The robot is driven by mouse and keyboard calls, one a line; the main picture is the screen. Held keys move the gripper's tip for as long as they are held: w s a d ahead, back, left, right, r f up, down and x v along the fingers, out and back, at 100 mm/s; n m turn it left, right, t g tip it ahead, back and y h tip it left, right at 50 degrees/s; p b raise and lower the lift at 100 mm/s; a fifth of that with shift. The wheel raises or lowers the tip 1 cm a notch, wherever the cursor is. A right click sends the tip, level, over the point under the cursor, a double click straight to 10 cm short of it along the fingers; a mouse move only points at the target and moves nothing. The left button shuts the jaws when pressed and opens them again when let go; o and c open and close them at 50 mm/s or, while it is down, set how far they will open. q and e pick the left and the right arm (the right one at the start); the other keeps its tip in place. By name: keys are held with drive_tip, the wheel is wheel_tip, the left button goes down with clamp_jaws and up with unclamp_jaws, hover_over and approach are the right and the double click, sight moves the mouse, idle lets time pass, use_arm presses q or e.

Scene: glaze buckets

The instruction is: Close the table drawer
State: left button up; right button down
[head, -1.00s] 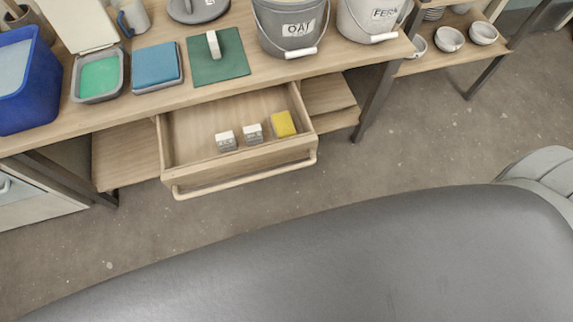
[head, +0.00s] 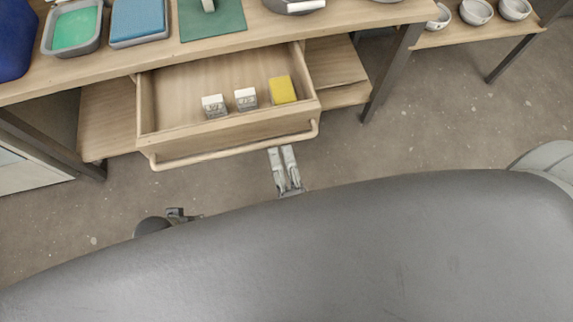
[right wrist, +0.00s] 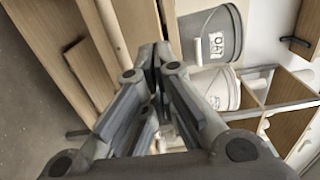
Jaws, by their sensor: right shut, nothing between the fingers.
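The wooden table drawer (head: 235,132) is pulled out from under the table top (head: 330,23) in the head view. Its pale bar handle (head: 225,153) runs across its front. Two small white labelled blocks (head: 214,106) (head: 246,99) and a yellow block (head: 282,90) lie inside. My right gripper (head: 282,153) is shut and empty, with its fingertips just in front of the handle's right half; contact cannot be told. In the right wrist view, its fingers (right wrist: 153,62) point up beside a pale bar (right wrist: 112,30). A small dark part of my left gripper (head: 180,214) shows lower left.
The table top carries a blue bin (head: 12,40), a tray with green content (head: 75,28), a blue block (head: 138,18) and a green mat (head: 225,20). Table legs (head: 390,72) stand on both sides. The right wrist view shows the OAT bucket (right wrist: 212,45). Floor before the drawer is clear.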

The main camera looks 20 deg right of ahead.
sight(272, 119)
drive_tip(key=w, duration=0.7)
drive_tip(key=shift+w+d, duration=0.1)
drive_tip(key=shift+w, duration=0.05)
use_arm(q)
drive_tip(key=shift+r, duration=0.25)
use_arm(e)
drive_tip(key=shift+w, duration=0.1)
